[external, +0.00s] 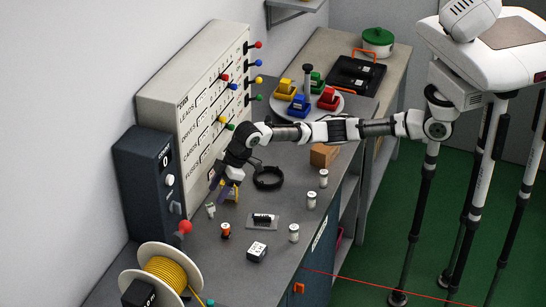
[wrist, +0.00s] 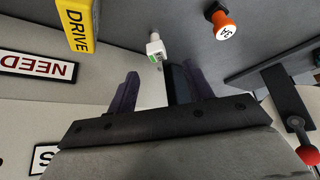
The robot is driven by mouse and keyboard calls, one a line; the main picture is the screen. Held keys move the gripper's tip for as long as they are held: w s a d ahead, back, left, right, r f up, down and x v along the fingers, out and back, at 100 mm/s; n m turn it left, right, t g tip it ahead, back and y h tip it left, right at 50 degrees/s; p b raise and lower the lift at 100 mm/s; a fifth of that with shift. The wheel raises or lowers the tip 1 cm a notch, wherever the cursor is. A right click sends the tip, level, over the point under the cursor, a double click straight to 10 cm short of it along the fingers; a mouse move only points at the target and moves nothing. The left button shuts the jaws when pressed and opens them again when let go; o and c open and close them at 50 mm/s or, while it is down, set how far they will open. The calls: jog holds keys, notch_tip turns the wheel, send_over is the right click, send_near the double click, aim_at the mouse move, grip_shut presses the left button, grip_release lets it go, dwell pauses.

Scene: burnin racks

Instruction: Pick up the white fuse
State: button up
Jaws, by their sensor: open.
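A small white piece with a green marked end (wrist: 155,48), which looks like the white fuse, lies on the grey bench just beyond my fingers in the wrist view. It also shows in the external view (external: 210,210), below and left of my gripper (external: 226,186). In the wrist view my gripper (wrist: 162,84) is open, with its two purple fingers apart. The white piece is beyond the fingertips, apart from them. An orange fuse-like piece marked 5A (wrist: 222,25) stands to its right; it also shows in the external view (external: 225,230).
A yellow DRIVE block (wrist: 76,25) is close to my gripper. The labelled panel (external: 190,110) and a dark box (external: 150,170) border the bench on the left. Several white cylinders (external: 311,200), a black coil (external: 268,178) and a small tray (external: 265,223) stand to the right.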

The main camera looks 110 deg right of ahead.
aim_at(211, 205)
jog(key=b+x, duration=0.1)
jog(key=x, duration=0.1)
jog(key=shift+w+f, duration=0.1)
jog(key=shift+f, duration=0.15)
jog(key=b+x, duration=0.1)
jog(key=x, duration=0.1)
jog(key=b+x, duration=0.2)
jog(key=shift+s+d+f, duration=0.15)
jog(key=shift+s+f, duration=0.1)
jog(key=shift+s, duration=0.05)
jog(key=shift+w+f+b, duration=0.25)
jog(key=shift+w+b, duration=0.05)
jog(key=c, duration=1.1)
